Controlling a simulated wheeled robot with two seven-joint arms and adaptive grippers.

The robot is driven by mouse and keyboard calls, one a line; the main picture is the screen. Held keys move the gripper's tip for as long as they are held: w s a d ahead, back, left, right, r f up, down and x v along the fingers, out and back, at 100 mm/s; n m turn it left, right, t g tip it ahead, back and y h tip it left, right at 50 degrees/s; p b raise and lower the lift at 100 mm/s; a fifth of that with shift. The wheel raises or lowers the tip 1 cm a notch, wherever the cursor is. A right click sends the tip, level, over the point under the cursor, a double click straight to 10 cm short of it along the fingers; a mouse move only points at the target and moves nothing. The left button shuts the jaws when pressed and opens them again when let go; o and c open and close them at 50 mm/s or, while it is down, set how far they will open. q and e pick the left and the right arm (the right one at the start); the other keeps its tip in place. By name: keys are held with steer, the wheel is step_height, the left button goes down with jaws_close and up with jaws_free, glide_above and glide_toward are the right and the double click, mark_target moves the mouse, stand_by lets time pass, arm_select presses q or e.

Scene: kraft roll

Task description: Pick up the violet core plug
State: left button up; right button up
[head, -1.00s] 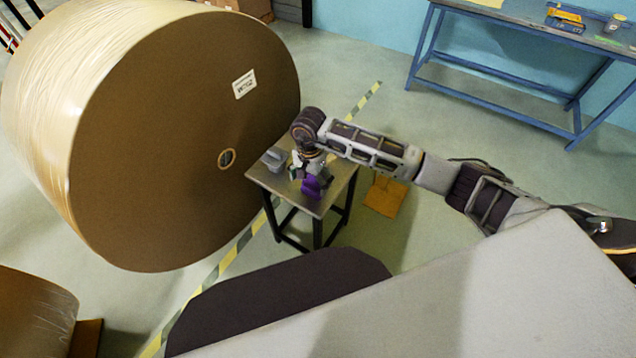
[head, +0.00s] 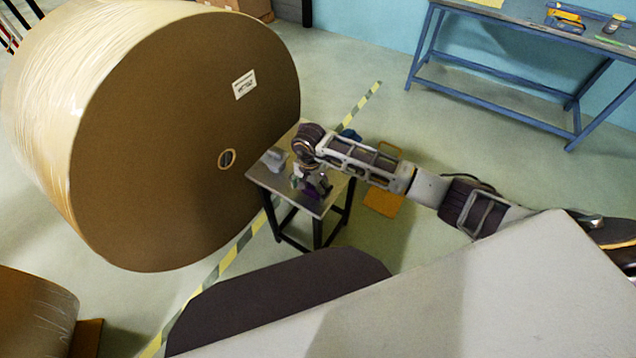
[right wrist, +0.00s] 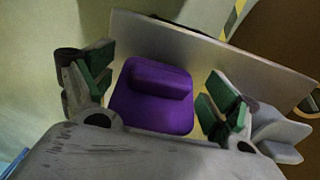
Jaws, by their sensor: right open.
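The violet core plug (right wrist: 150,108) lies on the small metal table (right wrist: 190,42) in the right wrist view, with a raised ridge on its top. My right gripper (right wrist: 158,92) is open, with one green-padded finger on each side of the plug. Gaps show between the pads and the plug, and the plug's near edge is hidden by the gripper body. In the head view my right gripper (head: 311,184) is over the small table and covers nearly all of the plug. My left gripper is not in view.
A grey object (head: 274,160) sits on the small table, close to the right finger in the wrist view. A huge kraft roll (head: 180,140) stands left of the table. A blue workbench (head: 520,20) is at the back right. An orange-brown piece (head: 384,202) lies on the floor.

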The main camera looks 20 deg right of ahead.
mark_target(311, 187)
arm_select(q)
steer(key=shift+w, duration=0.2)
arm_select(e)
steer(key=shift+c, duration=0.3)
steer(key=c, duration=0.9)
steer(key=shift+r, duration=0.15)
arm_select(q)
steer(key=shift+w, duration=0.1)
arm_select(e)
steer(key=shift+r, duration=4.9)
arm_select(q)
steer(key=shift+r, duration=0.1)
arm_select(e)
steer(key=shift+f, duration=0.1)
